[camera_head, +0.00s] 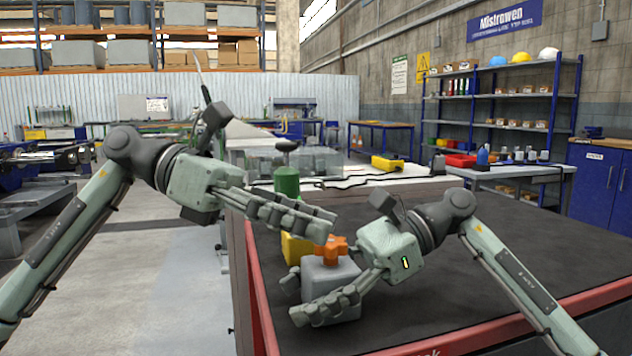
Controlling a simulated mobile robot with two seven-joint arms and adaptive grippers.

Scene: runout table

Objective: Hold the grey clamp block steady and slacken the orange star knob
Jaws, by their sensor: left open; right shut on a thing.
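The grey clamp block (333,272) sits near the left edge of the dark table top in the head view. The orange star knob (331,249) is on top of it. My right gripper (294,297) comes in from the right and is shut on the grey clamp block, with one finger along its front and the other at its far left side. My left gripper (323,225) comes in from the left and is open and empty. Its fingertips are just above the knob in the picture; whether they touch it I cannot tell. The fingers hide part of the knob's surroundings.
A yellow block (295,249) stands just behind and left of the clamp block. A green cylinder (287,182) with a dark top stands behind my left gripper. The table's red edge (258,300) runs close on the left. The dark table top (450,290) is clear to the right.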

